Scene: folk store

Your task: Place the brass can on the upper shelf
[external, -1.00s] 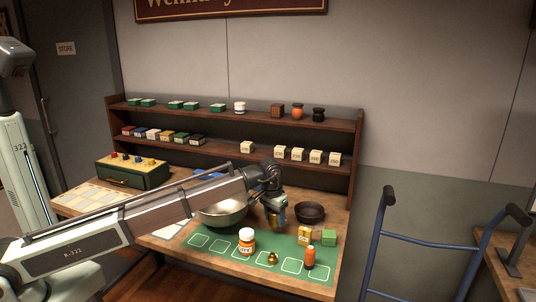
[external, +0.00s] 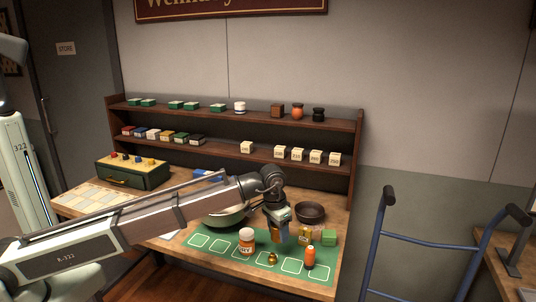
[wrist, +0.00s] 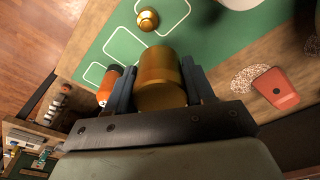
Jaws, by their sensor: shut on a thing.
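The brass can (wrist: 160,78) is a gold cylinder between my two fingers in the wrist view. My gripper (external: 280,238) is shut on it. In the external view the can is mostly hidden by my fingers, over the green mat (external: 210,250); I cannot tell whether it touches the mat. The upper shelf (external: 180,112) is the top board of the dark wooden rack behind the table. Small green boxes, a white jar (external: 240,106), a brown box (external: 277,110), an orange jar (external: 297,111) and a black jar (external: 318,115) stand on it.
A bowl (external: 226,216) and dark dish (external: 311,211) are behind. The upper shelf has a gap between white jar and brown box.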

